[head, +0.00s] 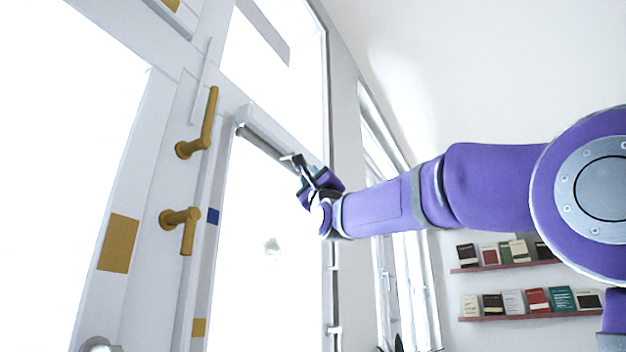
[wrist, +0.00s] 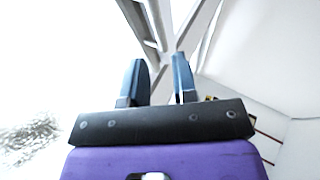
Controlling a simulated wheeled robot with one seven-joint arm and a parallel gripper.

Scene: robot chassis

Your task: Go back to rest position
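My gripper (head: 297,163) is at the end of my purple arm, which reaches from the right side of the head view toward the white door frame. In the wrist view my gripper (wrist: 160,80) shows two blue-grey fingers standing apart with a gap between them. Nothing is seen between the fingers. In the head view the fingertips overlap the lower end of a grey bar (head: 265,142) on the frame; I cannot tell whether they touch it.
A white door (head: 160,130) with brass handles (head: 205,130) (head: 183,222) stands at the left. Windows (head: 385,180) lie behind my arm. Two wall shelves (head: 510,266) (head: 530,316) with books are at the lower right. A plant top (head: 398,343) shows at the bottom edge.

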